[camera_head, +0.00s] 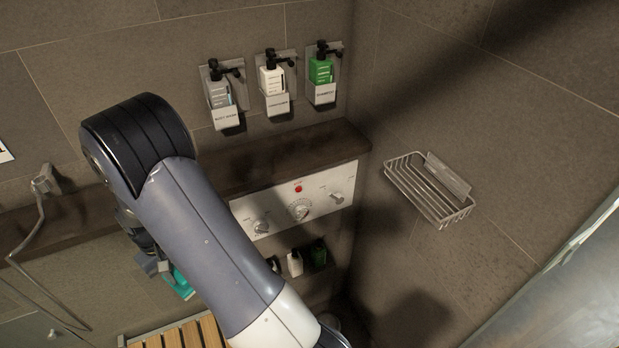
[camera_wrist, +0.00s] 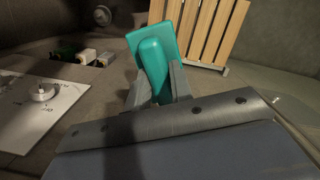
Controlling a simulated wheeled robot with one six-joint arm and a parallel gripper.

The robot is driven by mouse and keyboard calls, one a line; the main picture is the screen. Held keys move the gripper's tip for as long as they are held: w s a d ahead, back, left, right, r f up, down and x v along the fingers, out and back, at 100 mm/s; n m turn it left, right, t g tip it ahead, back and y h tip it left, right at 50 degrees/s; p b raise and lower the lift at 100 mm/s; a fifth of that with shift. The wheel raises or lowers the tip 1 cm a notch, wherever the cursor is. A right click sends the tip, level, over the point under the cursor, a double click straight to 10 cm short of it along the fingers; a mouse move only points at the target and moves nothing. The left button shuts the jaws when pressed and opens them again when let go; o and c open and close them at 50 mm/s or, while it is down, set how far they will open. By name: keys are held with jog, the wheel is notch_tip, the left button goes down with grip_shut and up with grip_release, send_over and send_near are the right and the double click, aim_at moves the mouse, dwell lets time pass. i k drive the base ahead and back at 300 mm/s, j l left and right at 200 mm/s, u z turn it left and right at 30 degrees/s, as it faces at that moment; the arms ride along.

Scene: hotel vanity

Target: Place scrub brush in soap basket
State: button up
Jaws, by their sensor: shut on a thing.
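The teal scrub brush (camera_wrist: 153,62) is held between the fingers of my gripper (camera_wrist: 160,88) in the wrist view. Its handle lies between the two grey fingers and its wider part extends beyond them. In the head view a small part of the teal brush (camera_head: 179,283) shows below my arm, beside the gripper (camera_head: 160,268); the arm hides much of the gripper. The soap basket (camera_head: 428,190) is a wire rack on the right wall, well to the right of and higher than my gripper. It looks empty.
Three dispensers (camera_head: 273,82) hang on the back wall above a dark ledge (camera_head: 345,142). A white control panel (camera_head: 325,190) with knobs is below it. Small bottles (camera_head: 295,264) stand lower. A slatted wooden seat (camera_head: 180,338) is at the bottom. A hose (camera_head: 38,225) hangs at left.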

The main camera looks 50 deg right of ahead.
aim_at(423, 195)
jog(key=j+z, duration=0.1)
jog(key=z, duration=0.35)
jog(key=i+j+z, duration=0.1)
jog(key=z, duration=0.35)
jog(key=j+z, duration=0.15)
jog(key=z, duration=0.35)
jog(key=j+z, duration=0.15)
jog(key=z, duration=0.3)
jog(key=j+z, duration=0.15)
jog(key=z, duration=0.3)
jog(key=j+z, duration=0.15)
jog(key=z, duration=0.3)
